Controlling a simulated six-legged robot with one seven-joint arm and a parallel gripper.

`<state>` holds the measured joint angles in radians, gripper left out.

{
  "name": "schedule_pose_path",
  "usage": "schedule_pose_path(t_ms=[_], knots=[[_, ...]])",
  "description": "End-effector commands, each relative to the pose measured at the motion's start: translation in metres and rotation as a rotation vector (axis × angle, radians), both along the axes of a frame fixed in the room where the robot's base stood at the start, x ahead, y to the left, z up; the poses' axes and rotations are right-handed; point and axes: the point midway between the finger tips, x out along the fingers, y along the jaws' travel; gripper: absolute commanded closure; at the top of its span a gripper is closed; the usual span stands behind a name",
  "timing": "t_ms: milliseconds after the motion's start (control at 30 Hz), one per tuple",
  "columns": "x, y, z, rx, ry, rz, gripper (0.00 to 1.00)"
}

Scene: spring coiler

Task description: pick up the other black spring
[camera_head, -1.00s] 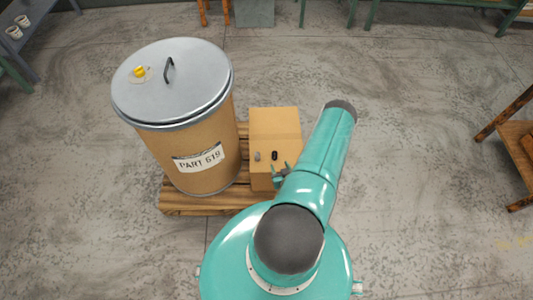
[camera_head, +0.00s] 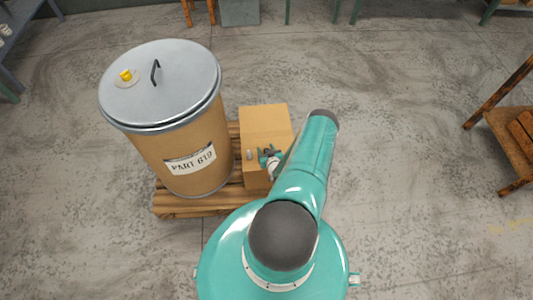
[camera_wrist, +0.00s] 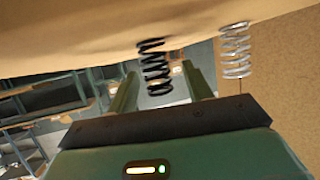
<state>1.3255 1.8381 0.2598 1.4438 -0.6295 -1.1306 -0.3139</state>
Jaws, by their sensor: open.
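A black coil spring (camera_wrist: 155,68) shows in the wrist view between the two fingers of my gripper (camera_wrist: 160,74). The fingers are open, one on each side of it, and I cannot tell whether either touches it. A silver spring (camera_wrist: 236,50) stands to the right, outside the fingers. In the head view my gripper (camera_head: 268,157) is at the front part of the cardboard box (camera_head: 265,122), with the silver spring (camera_head: 250,155) just to its left. There the black spring is mostly hidden by the gripper.
A large drum (camera_head: 180,145) labelled PART 619 stands left of the box, with a grey lid (camera_head: 185,75) bearing a yellow cap (camera_head: 126,75). Both rest on a wooden pallet (camera_head: 180,205). A wooden table (camera_head: 515,150) is at the far right. The floor between is clear.

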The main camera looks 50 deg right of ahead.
Motion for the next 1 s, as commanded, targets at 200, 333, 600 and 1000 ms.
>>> schedule_pose_path(t_ms=[200,333,600,1000], knots=[[0.0089,-0.005,-0.0043,0.001,0.0,0.0,0.5],[0.0086,-0.005,-0.0041,0.001,0.0,0.0,0.52],[0.0083,-0.0051,-0.0039,0.001,0.001,0.0,0.98],[0.0087,-0.006,0.0026,-0.001,0.001,0.0,0.98]])
